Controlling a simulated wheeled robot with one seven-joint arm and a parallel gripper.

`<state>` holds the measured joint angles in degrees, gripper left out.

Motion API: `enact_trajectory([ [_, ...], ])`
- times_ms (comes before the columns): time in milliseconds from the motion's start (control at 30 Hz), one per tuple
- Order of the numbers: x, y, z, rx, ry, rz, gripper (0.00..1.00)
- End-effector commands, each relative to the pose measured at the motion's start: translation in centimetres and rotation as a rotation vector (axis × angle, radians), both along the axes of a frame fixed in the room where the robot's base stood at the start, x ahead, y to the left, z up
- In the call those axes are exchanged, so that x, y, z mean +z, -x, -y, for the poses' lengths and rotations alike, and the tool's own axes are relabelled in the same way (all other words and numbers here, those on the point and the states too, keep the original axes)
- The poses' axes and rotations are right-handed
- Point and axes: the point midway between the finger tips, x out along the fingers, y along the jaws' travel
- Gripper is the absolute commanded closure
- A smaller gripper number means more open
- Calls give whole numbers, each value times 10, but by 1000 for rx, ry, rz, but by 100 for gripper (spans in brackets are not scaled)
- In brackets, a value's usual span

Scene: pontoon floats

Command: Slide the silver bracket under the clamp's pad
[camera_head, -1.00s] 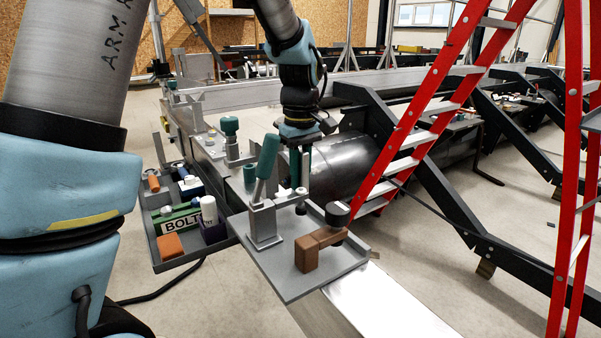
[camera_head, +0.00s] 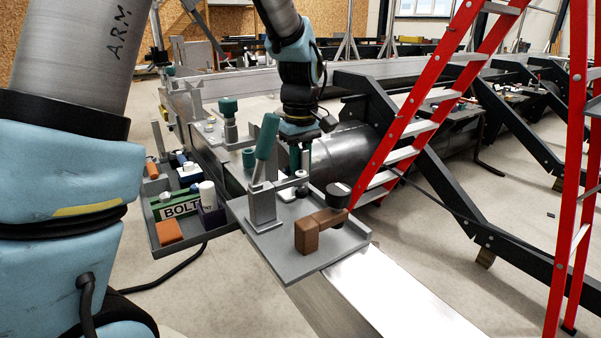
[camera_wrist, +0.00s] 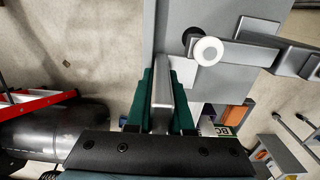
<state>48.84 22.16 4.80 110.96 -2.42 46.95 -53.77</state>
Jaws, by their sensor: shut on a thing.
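The silver bracket (camera_wrist: 162,93) is held between the green fingers of my gripper (camera_wrist: 160,112) in the wrist view. Its upright part is in the jaws, and a light flat flange (camera_wrist: 182,75) reaches toward the clamp. The clamp's white round pad (camera_wrist: 207,50) overlaps the flange's far corner in the wrist view; I cannot tell the height gap. In the head view the clamp (camera_head: 263,205) has a raised green handle, and its arm points right toward my gripper (camera_head: 300,160). The bracket is mostly hidden there behind the clamp.
The clamp stands on a grey plate (camera_head: 290,266) with a brown block (camera_head: 308,236) carrying a dark knob. A parts tray (camera_head: 172,245) lies to the left. A red ladder (camera_head: 420,115) and a dark cylinder (camera_head: 345,160) are at the right.

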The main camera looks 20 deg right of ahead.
Motion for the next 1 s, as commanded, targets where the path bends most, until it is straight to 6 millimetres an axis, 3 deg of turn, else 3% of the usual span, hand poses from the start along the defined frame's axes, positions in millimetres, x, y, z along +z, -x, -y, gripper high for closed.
enact_trajectory([
  [333,-4,0,0,0,0,0,100],
  [367,-4,0,0,0,1,0,78],
  [633,-4,0,0,0,0,0,48],
  [1000,1,0,0,0,1,0,45],
])
